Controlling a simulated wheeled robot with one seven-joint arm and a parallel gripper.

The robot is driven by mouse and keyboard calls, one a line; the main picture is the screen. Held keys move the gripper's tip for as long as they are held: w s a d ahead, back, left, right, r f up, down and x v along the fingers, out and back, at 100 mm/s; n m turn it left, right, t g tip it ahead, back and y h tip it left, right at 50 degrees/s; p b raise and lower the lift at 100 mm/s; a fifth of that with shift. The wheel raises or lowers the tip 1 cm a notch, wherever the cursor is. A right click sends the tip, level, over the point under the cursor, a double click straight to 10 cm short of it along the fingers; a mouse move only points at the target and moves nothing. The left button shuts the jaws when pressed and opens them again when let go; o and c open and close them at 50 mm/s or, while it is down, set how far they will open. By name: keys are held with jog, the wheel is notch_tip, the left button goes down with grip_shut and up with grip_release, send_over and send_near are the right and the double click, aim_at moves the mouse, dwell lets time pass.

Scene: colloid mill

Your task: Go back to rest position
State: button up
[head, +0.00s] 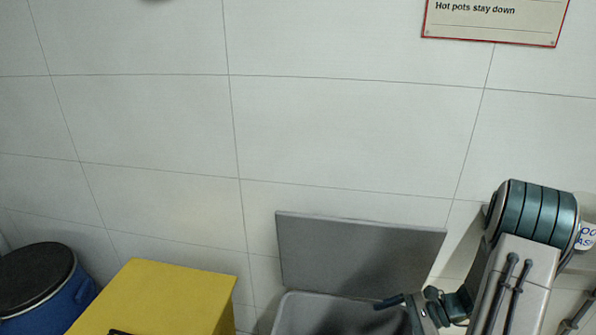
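A grey bin (310,312) with a raised lid (360,255) stands left of the machine. A yellow box (165,295) and a blue drum with a black lid (38,280) stand at the lower left. A sign (495,18) hangs on the tiled wall (330,120). The floor is hardly visible.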

jog(key=s+a+r+n+h+p, duration=0.2)
jog(key=s+r+n+h, duration=0.2)
jog(key=r, duration=0.5)
jog(key=s+a+r+n+t+h+p, duration=0.1)
jog(key=s+a+r+n+h+p, duration=0.2)
jog(key=r+n, duration=0.4)
jog(key=s+a+r+n+h+p, duration=0.2)
jog(key=s+r+n+h+p, duration=0.1)
jog(key=r, duration=1)
jog(key=s+n+h, duration=0.1)
jog(key=s+n, duration=0.1)
jog(key=n, duration=0.1)
jog(key=shift+s+a+r+t+h, duration=0.25)
jog(key=shift+s+a+t+h, duration=0.05)
jog(key=shift+s+t+h, duration=0.1)
